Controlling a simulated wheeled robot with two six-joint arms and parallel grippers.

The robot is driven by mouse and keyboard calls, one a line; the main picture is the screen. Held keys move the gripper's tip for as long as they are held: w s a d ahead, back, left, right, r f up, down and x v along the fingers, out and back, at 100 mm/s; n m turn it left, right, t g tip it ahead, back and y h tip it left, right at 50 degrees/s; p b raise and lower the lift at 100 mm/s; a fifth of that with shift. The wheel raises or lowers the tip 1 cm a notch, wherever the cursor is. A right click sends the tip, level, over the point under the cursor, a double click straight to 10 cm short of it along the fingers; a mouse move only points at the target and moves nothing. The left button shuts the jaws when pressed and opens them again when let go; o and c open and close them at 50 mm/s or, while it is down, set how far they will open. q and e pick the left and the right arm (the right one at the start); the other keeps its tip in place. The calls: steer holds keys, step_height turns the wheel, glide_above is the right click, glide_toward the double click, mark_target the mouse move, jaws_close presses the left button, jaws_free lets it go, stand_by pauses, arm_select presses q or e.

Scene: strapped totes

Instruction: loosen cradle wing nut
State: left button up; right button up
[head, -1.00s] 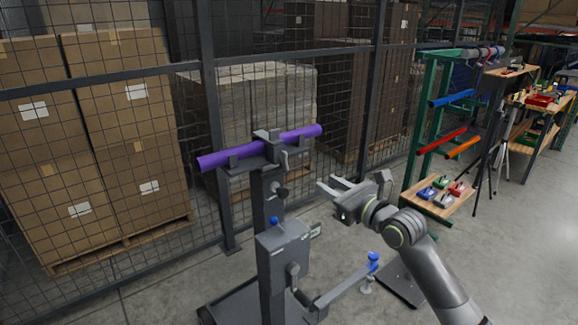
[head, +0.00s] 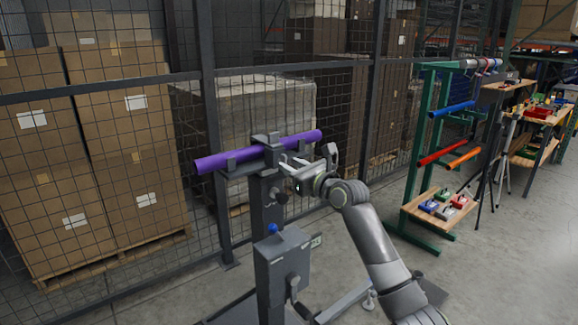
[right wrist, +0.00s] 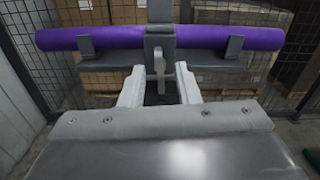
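A purple tube (head: 214,162) lies across a dark grey cradle on top of a post, with a clamp (head: 266,139) over its middle. The tube also spans the top of the right wrist view (right wrist: 110,38). There a grey wing nut (right wrist: 159,64) hangs below the clamp at the centre. My right gripper (head: 291,161) is at the right side of the cradle. In the right wrist view its two fingers (right wrist: 159,90) are apart, one on each side of the wing nut's lower part, with gaps visible. My left gripper is not in view.
The stand has a grey box (head: 283,262) with a blue knob below the cradle. A wire mesh fence (head: 140,75) stands close behind, with stacked cartons beyond. A green rack (head: 415,160) with coloured tubes stands to the right. Open floor lies between stand and rack.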

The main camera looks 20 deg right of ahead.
steer(key=shift+x, duration=0.75)
jaws_close()
